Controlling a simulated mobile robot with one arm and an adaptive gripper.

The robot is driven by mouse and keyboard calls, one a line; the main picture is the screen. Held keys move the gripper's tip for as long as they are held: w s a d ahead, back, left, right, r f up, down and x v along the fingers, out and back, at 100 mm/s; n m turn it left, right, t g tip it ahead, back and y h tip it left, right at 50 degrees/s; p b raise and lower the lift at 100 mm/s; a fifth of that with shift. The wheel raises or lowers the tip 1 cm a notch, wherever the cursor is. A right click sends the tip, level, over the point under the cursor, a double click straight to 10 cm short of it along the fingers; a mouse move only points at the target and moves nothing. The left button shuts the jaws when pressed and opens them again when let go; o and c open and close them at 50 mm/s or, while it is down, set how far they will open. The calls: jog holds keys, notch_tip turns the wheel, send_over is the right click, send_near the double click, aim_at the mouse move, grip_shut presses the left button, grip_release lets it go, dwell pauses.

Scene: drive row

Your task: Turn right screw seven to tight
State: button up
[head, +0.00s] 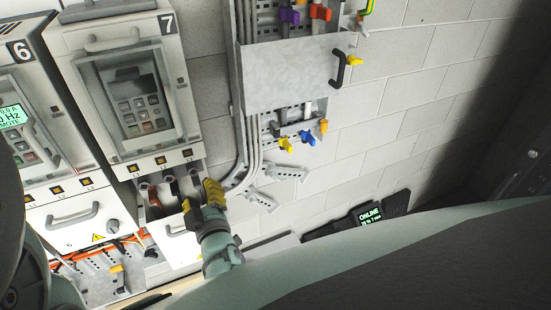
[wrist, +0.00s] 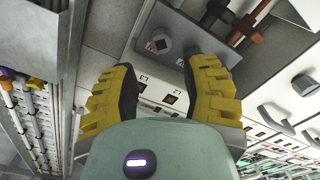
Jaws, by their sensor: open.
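Drive seven (head: 125,95) is the pale cabinet marked 7 at the upper left in the head view, with an open terminal bay below its front. In the wrist view, a round grey screw head (wrist: 159,44) with a dark centre sits on a grey block; it appears to be the right screw. Its exact turn is too small to tell. My gripper (head: 208,192) is at the right end of that bay. In the wrist view my gripper (wrist: 162,82) has its yellow ribbed fingers spread, with the screw beyond and between their tips, apart from both.
Drive six (head: 32,130) stands left of drive seven. Grey conduits (head: 250,150) and a metal box with a black handle (head: 338,68) are on the right. A brown cable end (wrist: 247,28) shows beside the screw. Below the bay is a cover with a handle (head: 178,228).

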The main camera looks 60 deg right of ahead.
aim_at(193, 170)
jog(key=x, duration=0.7)
jog(key=shift+w, duration=0.35)
jog(key=shift+w+d+f, duration=0.1)
jog(key=shift+w+d, duration=0.2)
jog(key=shift+w, duration=0.05)
jog(key=shift+o, duration=0.5)
jog(key=shift+b, duration=0.3)
grip_shut()
